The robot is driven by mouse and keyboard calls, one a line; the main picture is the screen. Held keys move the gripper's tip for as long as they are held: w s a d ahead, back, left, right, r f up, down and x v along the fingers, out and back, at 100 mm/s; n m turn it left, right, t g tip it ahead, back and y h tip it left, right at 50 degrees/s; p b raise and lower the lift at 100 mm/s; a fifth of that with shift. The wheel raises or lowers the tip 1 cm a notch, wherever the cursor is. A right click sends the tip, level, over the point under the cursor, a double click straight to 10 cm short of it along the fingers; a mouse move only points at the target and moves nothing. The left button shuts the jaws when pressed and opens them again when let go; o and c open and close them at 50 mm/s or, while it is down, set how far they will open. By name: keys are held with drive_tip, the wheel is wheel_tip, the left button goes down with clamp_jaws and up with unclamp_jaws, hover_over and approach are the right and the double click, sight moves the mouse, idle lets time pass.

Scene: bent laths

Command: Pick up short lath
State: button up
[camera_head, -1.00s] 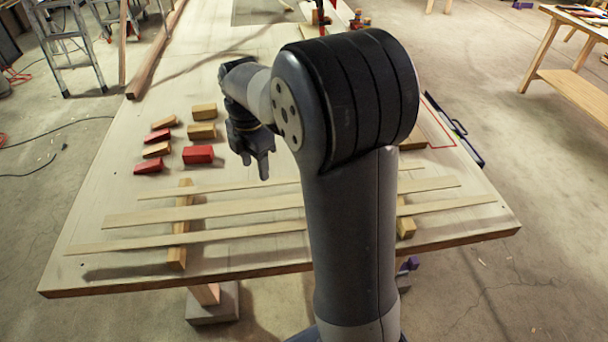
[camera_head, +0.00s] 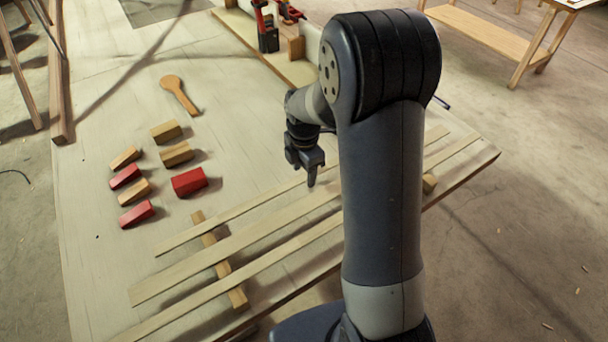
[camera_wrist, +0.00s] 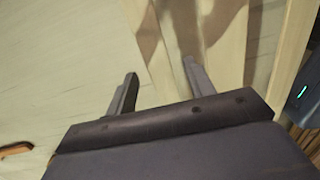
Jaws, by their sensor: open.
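Three pale laths lie side by side across wooden supports on the table. The shortest-looking one, the short lath (camera_head: 225,218), is the farthest from me in the head view. A wider lath (camera_head: 190,272) lies in the middle, and another lath (camera_head: 190,310) lies nearest the table edge. My arm hides part of all three. My gripper (camera_head: 311,182) hangs above the far side of the laths, open and empty. In the wrist view my gripper (camera_wrist: 160,80) has its fingers apart, with pale strips between and beside them, blurred; I cannot tell which lath is which there.
Red and wooden blocks (camera_head: 188,181) sit left of my gripper, with a wooden paddle (camera_head: 181,95) beyond them. A wooden support (camera_head: 220,262) lies under the laths. Red-handled tools (camera_head: 267,35) stand at the back. The table's left part (camera_head: 85,235) is clear.

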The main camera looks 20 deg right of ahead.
drive_tip(key=c, duration=1.1)
